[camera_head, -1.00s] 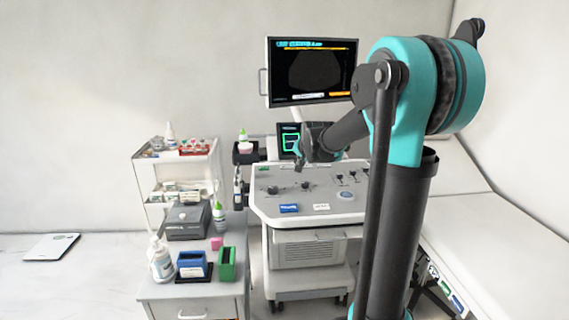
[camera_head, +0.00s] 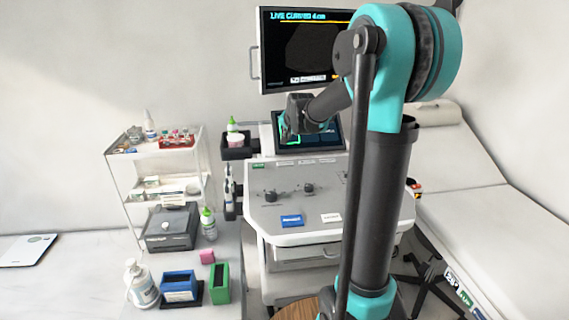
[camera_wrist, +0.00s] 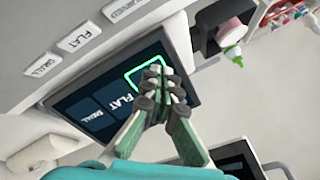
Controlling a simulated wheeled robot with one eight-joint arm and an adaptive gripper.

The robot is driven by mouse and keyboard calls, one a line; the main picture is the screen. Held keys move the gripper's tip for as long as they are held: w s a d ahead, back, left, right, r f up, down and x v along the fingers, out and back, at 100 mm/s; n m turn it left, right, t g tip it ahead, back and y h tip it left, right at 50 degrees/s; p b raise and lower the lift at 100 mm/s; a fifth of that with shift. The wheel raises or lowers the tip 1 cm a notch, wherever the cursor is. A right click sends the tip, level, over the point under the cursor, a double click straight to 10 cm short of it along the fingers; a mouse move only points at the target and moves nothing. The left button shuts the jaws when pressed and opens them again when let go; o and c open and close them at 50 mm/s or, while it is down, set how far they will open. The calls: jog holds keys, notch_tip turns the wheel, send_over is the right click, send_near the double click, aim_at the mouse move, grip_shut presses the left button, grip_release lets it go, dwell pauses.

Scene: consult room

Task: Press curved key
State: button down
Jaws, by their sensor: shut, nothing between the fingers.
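The small dark touch panel (camera_head: 325,132) is on the ultrasound console below the monitor, and it also shows tilted in the wrist view (camera_wrist: 72,108). It has a FLAT key (camera_wrist: 121,104), a SMALL key (camera_wrist: 93,120) and a green-outlined key (camera_wrist: 137,78) at the end of the row. The outlined key's label is hidden behind my gripper (camera_wrist: 156,72). My gripper is shut and empty, its fingertips over that key; I cannot tell whether they touch it. In the head view my gripper (camera_head: 288,132) covers the panel's left part. The monitor (camera_head: 301,50) appears to read "LIVE CURVED 4 cm".
The console (camera_head: 290,228) has knobs and blue and white labels. Pads marked FLAT (camera_wrist: 80,40) and SMALL (camera_wrist: 42,65) lie beside the panel. A cup holder (camera_head: 236,152) sits at its left. A cart (camera_head: 150,150) stands left, an examination bed (camera_head: 470,200) right.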

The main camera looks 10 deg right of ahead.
aim_at(286, 164)
jog(key=shift+f, duration=0.15)
jog(key=shift+f, duration=4.25)
jog(key=shift+f, duration=0.15)
jog(key=shift+f, duration=0.25)
jog(key=shift+f, duration=0.45)
jog(key=shift+r, duration=0.85)
jog(key=shift+r, duration=0.1)
jog(key=shift+r, duration=2.4)
